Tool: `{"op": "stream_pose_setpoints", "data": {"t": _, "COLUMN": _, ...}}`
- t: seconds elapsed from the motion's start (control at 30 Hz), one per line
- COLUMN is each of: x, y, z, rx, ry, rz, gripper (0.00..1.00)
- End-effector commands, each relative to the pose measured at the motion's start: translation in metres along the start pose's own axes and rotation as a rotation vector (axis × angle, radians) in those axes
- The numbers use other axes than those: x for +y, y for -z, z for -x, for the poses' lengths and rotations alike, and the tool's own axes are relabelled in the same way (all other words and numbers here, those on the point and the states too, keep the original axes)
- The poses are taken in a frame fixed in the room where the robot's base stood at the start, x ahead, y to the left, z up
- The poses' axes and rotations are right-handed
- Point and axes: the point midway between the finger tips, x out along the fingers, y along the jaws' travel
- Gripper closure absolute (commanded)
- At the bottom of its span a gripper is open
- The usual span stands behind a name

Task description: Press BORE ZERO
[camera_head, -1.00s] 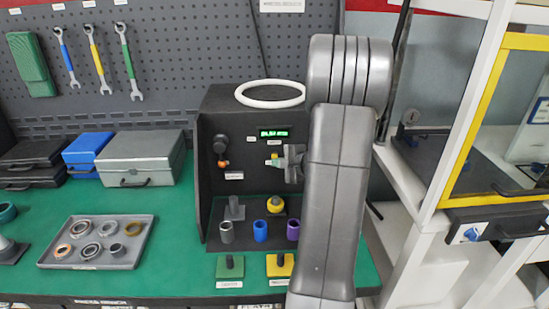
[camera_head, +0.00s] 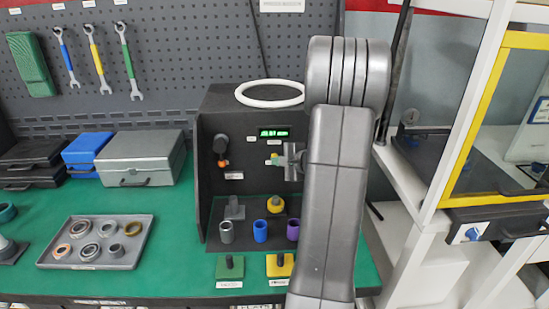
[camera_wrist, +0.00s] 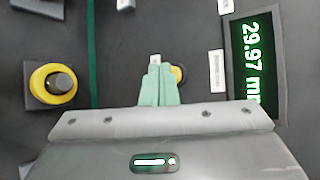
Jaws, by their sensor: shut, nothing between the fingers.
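The dark test box (camera_head: 225,97) stands on the green bench in the head view, with a green-lit display (camera_head: 274,132) on its inner back panel. In the wrist view the display (camera_wrist: 252,65) reads 29.97 mm, turned sideways. A small yellow-rimmed button (camera_wrist: 181,74) is on the panel, partly hidden behind my fingers; it also shows in the head view (camera_head: 274,155). My gripper (camera_wrist: 157,68) is shut and empty, its pale green fingertips overlapping the button's edge in the picture. Whether they touch it I cannot tell. A white label (camera_wrist: 217,70) beside the button is unreadable.
A yellow-ringed part with a dark knob (camera_wrist: 53,84) lies to the left in the wrist view. In the head view, grey, blue (camera_head: 260,231) and purple cylinders stand below my gripper. A tray of rings (camera_head: 140,240) is left; a white shelf frame stands right.

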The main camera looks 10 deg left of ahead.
Motion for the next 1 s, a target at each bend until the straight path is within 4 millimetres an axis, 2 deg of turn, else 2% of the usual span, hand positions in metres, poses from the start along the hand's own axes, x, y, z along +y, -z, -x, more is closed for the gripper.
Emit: {"op": "stream_pose_setpoints", "data": {"t": 1.0, "x": -0.0028, "y": 0.0034, "z": -0.0043, "rx": 0.0, "ry": 0.001, "rz": 0.0, "gripper": 1.0}}
